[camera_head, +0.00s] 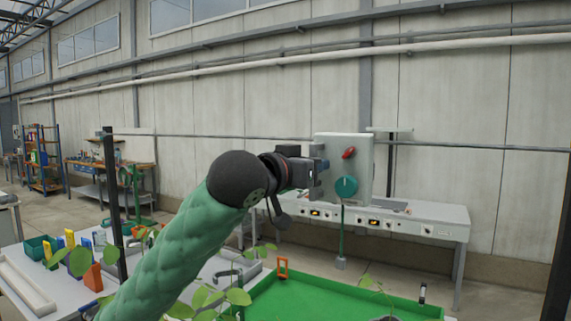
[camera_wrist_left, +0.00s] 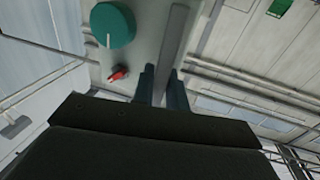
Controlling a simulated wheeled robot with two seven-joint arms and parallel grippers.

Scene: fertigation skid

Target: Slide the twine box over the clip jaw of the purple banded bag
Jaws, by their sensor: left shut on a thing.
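My left gripper (camera_head: 322,166) is at the left edge of a pale grey cabinet (camera_head: 357,160) with a red handle and a round teal knob. In the left wrist view its two fingers (camera_wrist_left: 160,88) are closed on a narrow grey upright strip (camera_wrist_left: 178,35) along the cabinet's side. I cannot tell whether the strip is the cabinet's door edge. I cannot make out the twine box or the purple banded bag with its clip jaw. My right gripper is not in view.
A green tray (camera_head: 330,303) with an orange clip-like piece (camera_head: 283,267) lies in front. Leafy plants (camera_head: 236,297) stand beside my left arm. The left table holds small coloured pieces and a teal bin (camera_head: 40,246). A long grey bench (camera_head: 430,222) runs along the wall.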

